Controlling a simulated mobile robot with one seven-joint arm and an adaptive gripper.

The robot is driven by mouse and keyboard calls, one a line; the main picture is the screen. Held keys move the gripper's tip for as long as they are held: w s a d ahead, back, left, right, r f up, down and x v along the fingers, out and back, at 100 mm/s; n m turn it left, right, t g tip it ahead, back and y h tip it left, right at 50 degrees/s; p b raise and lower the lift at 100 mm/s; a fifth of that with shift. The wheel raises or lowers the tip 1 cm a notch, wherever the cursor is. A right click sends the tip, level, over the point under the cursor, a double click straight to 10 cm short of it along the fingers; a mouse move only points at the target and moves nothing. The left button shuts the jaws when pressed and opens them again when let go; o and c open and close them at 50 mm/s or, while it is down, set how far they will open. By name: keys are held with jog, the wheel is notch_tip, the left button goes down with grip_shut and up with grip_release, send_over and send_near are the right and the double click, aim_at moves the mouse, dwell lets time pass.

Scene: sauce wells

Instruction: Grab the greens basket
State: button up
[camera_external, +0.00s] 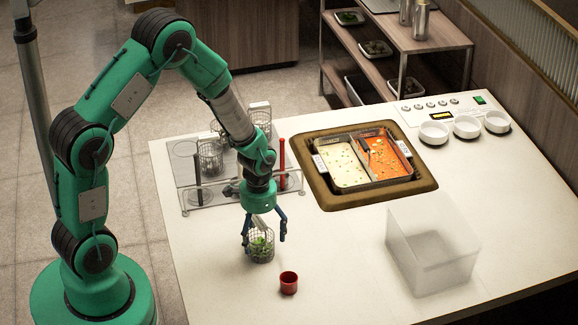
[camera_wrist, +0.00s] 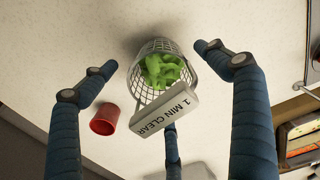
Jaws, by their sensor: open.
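The greens basket (camera_external: 261,247) is a small wire mesh basket with green leaves in it, standing on the white counter. In the wrist view the basket (camera_wrist: 143,66) shows its leaves and a white handle tag (camera_wrist: 165,109) reading "1 MIN CLEAR". My gripper (camera_external: 264,232) is open just above the basket in the external view, with its blue fingers around or beside the handle. In the wrist view the fingers of my gripper (camera_wrist: 158,85) stand apart on both sides of the basket, and a third finger lies below the tag. I see no clear contact.
A red cup (camera_external: 288,283) stands close to the basket, also seen in the wrist view (camera_wrist: 104,119). A rack (camera_external: 203,196) with other baskets is behind. A two-part sauce pot (camera_external: 348,176) and a clear bin (camera_external: 432,250) are to the right.

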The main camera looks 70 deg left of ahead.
aim_at(261, 243)
jog(key=shift+f+b, duration=0.4)
jog(key=shift+f, duration=1.45)
jog(key=c, duration=1.6)
jog(key=shift+o, duration=0.2)
jog(key=shift+w+r, duration=0.1)
jog(key=shift+r, duration=0.1)
jog(key=shift+r+p, duration=0.3)
jog(key=shift+r, duration=0.35)
notch_tip(261, 243, up, 2)
jog(key=shift+a+r+p, duration=0.1)
jog(key=shift+r+p, duration=0.05)
jog(key=shift+p, duration=0.2)
jog(key=s+d, duration=0.2)
jog(key=s, duration=0.3)
jog(key=s+d+p, duration=0.1)
jog(key=s+d, duration=0.1)
jog(key=s, duration=0.2)
jog(key=s+d+r+p, duration=0.1)
jog(key=s+d, duration=0.2)
jog(key=s, duration=0.2)
jog(key=shift+s, duration=0.3)
